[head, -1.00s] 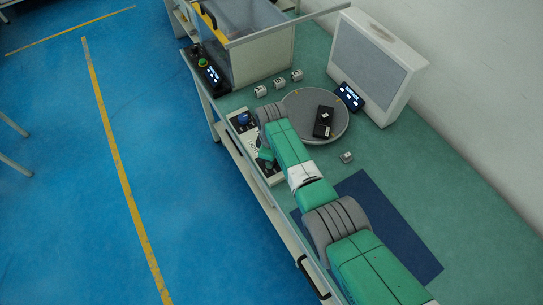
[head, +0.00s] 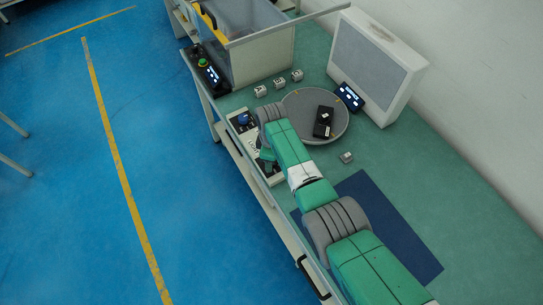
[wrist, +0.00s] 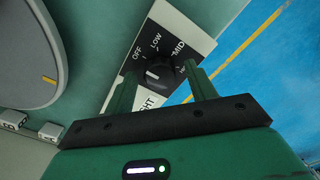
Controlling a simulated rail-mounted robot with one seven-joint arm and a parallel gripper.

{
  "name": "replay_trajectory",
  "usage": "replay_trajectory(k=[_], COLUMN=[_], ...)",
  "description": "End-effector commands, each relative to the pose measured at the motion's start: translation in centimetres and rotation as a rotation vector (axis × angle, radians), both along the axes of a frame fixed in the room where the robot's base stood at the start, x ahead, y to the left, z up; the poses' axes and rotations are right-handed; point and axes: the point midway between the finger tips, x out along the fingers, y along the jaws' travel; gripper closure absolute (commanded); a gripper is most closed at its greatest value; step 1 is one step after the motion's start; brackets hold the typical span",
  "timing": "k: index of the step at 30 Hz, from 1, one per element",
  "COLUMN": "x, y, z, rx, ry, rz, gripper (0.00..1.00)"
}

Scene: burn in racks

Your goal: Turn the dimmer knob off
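The dimmer knob (wrist: 158,74) is black with a white pointer mark, on a black and white panel with OFF, LOW and MID labels in the wrist view. Part of the label plate is hidden behind my gripper. My gripper (wrist: 161,80) is open, with one green finger on each side of the knob.
A round grey turntable (head: 338,128) with a black device (head: 323,122) lies beside my arm. Several small white blocks (head: 279,83) sit behind it. A white panel box (head: 375,65) stands at the wall. A blue mat (head: 400,235) lies right of my arm.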

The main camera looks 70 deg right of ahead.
Motion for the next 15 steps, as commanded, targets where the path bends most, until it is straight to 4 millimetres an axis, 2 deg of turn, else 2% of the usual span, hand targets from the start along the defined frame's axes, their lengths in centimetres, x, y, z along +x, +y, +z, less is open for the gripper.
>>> replay_trajectory(k=[6,15], x=[0.0,0.0], y=[0.0,0.0], z=[0.6,6.3], rx=[-0.001,-0.001], ry=[-0.001,-0.002], rz=[0.000,0.000], gripper=[0.44,0.44])
